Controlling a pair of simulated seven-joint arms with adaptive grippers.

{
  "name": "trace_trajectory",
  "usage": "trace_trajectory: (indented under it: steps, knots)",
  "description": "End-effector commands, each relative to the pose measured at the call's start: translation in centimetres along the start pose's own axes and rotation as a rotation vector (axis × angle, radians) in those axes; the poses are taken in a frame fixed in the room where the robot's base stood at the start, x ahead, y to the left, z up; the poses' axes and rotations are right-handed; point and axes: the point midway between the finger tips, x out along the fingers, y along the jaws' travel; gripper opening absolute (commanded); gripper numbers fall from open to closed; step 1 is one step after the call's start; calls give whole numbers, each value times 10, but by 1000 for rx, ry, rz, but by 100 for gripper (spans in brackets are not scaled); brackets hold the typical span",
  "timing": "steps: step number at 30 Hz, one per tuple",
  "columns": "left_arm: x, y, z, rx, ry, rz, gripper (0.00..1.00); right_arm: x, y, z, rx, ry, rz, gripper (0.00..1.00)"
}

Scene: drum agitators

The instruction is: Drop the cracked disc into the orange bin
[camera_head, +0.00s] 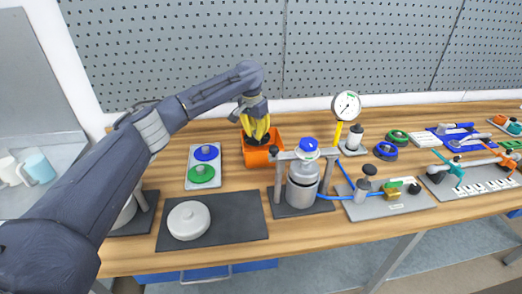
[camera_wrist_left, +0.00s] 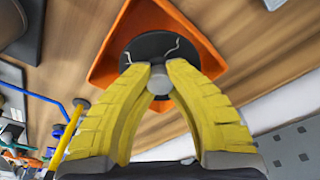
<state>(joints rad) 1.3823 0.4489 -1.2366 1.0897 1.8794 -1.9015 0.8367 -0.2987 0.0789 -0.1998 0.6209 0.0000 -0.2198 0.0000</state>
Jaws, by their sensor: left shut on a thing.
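The cracked disc (camera_wrist_left: 146,47) is dark, with a pale jagged line across it and a grey knob. My left gripper (camera_head: 256,137) has yellow fingers that are shut on this knob, as the left wrist view (camera_wrist_left: 158,74) shows. The orange bin (camera_head: 263,160) stands at the back of the bench, under the left gripper. In the left wrist view the disc lies within the outline of the bin's orange rim (camera_wrist_left: 105,62). How deep the disc sits is hard to tell. In the head view the fingers largely hide it. My right gripper is not in view.
A grey tray with a blue disc (camera_head: 206,152) and a green disc (camera_head: 201,173) lies left of the bin. A pale round lid (camera_head: 188,220) rests on a dark mat in front. A metal vessel (camera_head: 302,185) in a frame and a gauge (camera_head: 346,106) stand right of the bin.

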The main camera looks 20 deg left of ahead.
Motion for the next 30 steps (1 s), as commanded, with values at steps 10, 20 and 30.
trace_trajectory:
  steps: [10, 20, 30]
  knots:
    - [6, 0, 1, 0, 0, 0, 0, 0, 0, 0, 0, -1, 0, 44]
    - [6, 0, 1, 0, 0, 0, 37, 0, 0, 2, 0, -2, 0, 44]
    - [3, 0, 1, 1, 0, 0, 39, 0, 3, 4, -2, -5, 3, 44]
